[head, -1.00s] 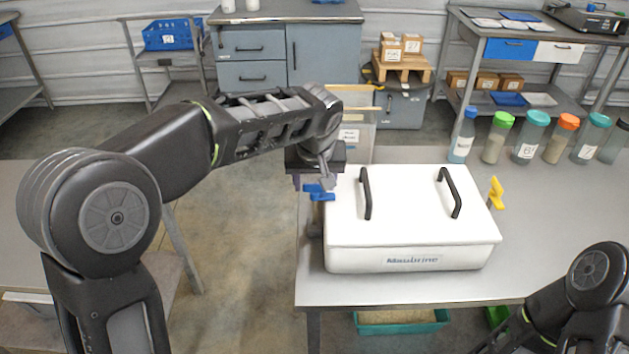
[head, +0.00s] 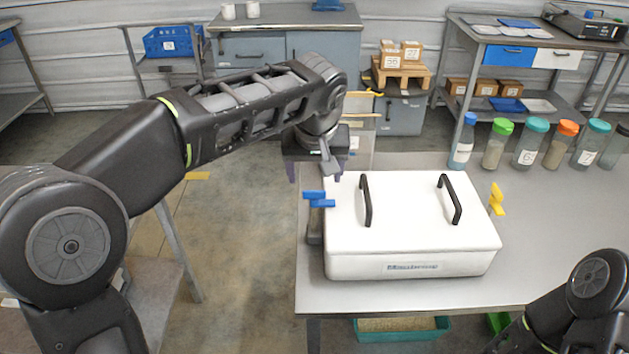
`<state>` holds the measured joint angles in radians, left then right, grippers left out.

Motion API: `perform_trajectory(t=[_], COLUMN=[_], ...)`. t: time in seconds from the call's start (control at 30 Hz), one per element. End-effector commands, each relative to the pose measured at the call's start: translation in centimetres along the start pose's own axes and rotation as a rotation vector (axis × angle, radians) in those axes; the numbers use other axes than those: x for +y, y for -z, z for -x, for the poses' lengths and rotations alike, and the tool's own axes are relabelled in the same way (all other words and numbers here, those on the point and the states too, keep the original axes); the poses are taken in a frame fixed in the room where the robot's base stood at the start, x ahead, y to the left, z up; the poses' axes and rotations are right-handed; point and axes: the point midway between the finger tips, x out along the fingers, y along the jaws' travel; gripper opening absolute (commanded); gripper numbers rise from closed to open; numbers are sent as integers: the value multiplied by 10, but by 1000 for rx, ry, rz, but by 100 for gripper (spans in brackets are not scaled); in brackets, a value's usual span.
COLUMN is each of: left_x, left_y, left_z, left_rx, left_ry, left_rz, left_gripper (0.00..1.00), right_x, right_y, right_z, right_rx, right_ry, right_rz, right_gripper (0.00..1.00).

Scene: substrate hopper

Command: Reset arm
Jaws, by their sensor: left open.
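My left gripper (head: 315,177) hangs at the left back corner of the white hopper box, above and behind the blue clamp handle. It is open, and I see nothing between its fingers. The white hopper box (head: 410,262) sits on the grey table with its lid on and two black handles (head: 367,200) on top. A blue clamp handle (head: 318,199) is at its left side and a yellow clamp handle (head: 496,199) at its right. My right arm shows only in part at the lower right; its gripper is out of the picture.
Several bottles with coloured lids (head: 497,144) stand along the table's back right. A teal tray of substrate (head: 402,328) is below the table's front edge. The table (head: 560,230) is clear right of the box. Shelves and cabinets line the back wall.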

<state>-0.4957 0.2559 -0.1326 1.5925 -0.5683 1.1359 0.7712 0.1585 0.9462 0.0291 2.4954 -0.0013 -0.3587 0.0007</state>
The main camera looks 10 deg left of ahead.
Motion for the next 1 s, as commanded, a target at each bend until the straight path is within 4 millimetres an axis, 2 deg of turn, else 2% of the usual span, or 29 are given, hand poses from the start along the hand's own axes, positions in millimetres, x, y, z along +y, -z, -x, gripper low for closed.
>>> perform_trajectory(t=[0.13,0.57,0.67,1.0], left_x=[0,0,0,0], left_y=[0,1,5,26], left_z=[8,10,19,70], left_rx=[0,0,0,0], left_ry=[-1,0,0,0], left_rz=[0,0,0,0], left_gripper=[69,69,69,69], right_x=[0,-1,-4,-23], right_y=[0,0,0,-2], right_z=[0,2,11,62], right_rx=[0,0,-1,-6], right_ry=[0,0,0,-4], right_rz=[0,0,0,-3], right_gripper=[35,35,35,35])
